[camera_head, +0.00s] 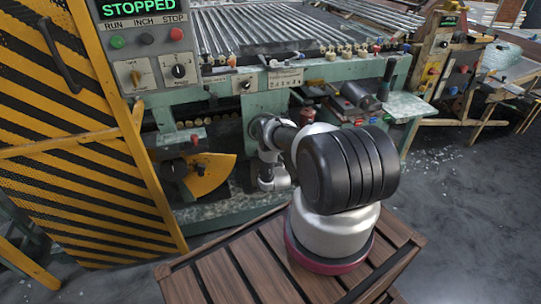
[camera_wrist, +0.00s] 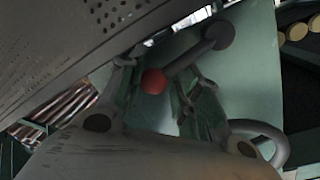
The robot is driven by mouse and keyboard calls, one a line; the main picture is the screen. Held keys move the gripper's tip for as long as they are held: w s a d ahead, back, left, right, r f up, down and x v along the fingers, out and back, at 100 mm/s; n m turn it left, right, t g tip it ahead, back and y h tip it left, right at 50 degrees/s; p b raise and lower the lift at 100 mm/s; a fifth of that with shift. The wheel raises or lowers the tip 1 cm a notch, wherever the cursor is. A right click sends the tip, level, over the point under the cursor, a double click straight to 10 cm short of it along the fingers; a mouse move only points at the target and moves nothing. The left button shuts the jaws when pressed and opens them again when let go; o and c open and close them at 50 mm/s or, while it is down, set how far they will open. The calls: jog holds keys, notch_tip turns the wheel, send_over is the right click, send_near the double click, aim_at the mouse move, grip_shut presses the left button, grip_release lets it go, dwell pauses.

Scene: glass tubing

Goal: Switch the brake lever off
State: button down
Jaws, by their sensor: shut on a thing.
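In the wrist view, a short dark bar with a round dark end (camera_wrist: 220,35) and a red ball (camera_wrist: 153,82) lies between the fingers of my gripper (camera_wrist: 160,80). I take this bar to be the brake lever, though no label shows. The fingers are shut on it. The perforated grey panel and gripper body hide part of the view. A yellow quadrant plate (camera_head: 210,175) with a dark hub sits left of the arm on the green machine (camera_head: 240,112).
A control panel (camera_head: 147,48) reads STOPPED, above green, black and red buttons. A yellow-and-black striped guard (camera_head: 60,130) stands at the left. A black upright handle (camera_head: 387,75) is at the machine's right. Open grey floor (camera_head: 460,220) lies at the right.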

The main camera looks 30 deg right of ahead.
jog(key=shift+s+f, duration=0.1)
jog(key=shift+f, duration=0.05)
jog(key=c, duration=1)
grip_release()
jog(key=v, duration=1.2)
